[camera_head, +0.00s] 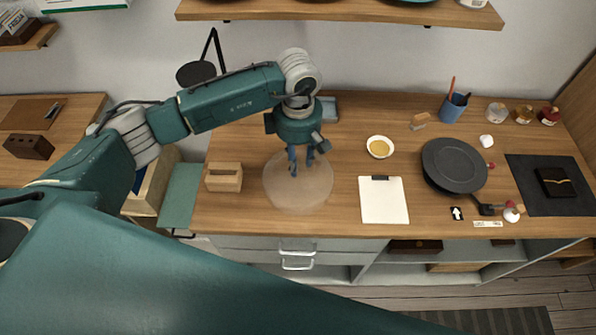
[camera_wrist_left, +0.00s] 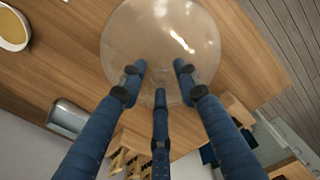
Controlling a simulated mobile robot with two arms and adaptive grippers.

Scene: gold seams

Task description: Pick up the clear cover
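The clear cover (camera_head: 298,197) is a round see-through dome standing on the wooden worktop, left of its middle. In the left wrist view the cover (camera_wrist_left: 150,32) fills the top centre, with a bright glint on it. My left gripper (camera_head: 303,170) points down over the cover, at its upper part. In the left wrist view its three blue fingers (camera_wrist_left: 160,76) are spread apart, with the tips in front of the dome. Whether the tips touch the cover cannot be told. My right gripper is not in view.
A wooden box (camera_head: 224,178) stands just left of the cover. To the right are a white clipboard (camera_head: 384,203), a small yellow-filled bowl (camera_head: 380,147) and a black pan (camera_head: 454,166). A dark mat (camera_head: 545,205) lies far right. The worktop's front edge is close below the cover.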

